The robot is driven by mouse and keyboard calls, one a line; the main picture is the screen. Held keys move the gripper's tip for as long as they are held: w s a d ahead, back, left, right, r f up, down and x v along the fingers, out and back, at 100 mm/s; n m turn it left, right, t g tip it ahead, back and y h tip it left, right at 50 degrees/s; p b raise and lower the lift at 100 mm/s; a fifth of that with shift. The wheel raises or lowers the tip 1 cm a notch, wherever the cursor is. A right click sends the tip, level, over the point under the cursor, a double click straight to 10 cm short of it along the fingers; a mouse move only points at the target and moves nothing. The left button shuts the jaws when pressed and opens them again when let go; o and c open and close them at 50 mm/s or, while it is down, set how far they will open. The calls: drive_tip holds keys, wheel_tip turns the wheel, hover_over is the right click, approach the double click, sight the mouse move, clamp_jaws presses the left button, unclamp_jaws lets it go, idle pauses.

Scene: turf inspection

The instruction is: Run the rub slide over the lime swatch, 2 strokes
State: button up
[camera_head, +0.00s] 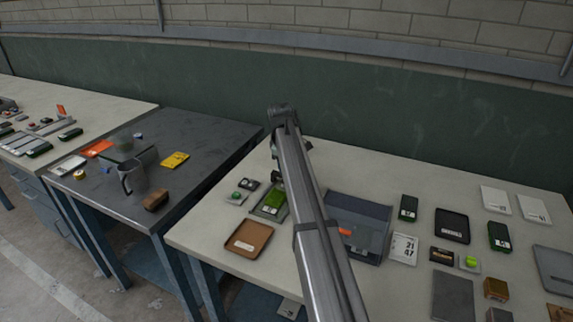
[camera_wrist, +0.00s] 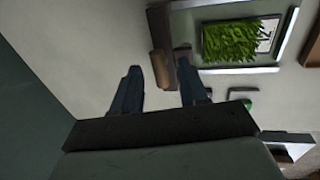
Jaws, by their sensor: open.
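The lime swatch (camera_head: 276,201) is a patch of bright green turf in a shallow grey frame, just left of my arm in the head view. It also shows at the upper right of the wrist view (camera_wrist: 240,42). Beside its left end in the wrist view is a dark block with a brown rounded grip (camera_wrist: 160,68), which looks like the rub slide. My gripper (camera_wrist: 158,66) is open, its two fingers apart, with the brown grip showing between the fingertips. I cannot tell whether they touch it. In the head view my arm largely hides this spot.
A brown tray (camera_head: 248,239) lies in front of the swatch, and a small green button (camera_head: 236,196) sits left of it. A grey bin (camera_head: 357,215) stands right of my arm. Cards, trays and blocks crowd the right side. A dark table (camera_head: 205,150) stands to the left.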

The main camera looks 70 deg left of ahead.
drive_tip(key=shift+c, duration=0.2)
clamp_jaws()
idle(0.5)
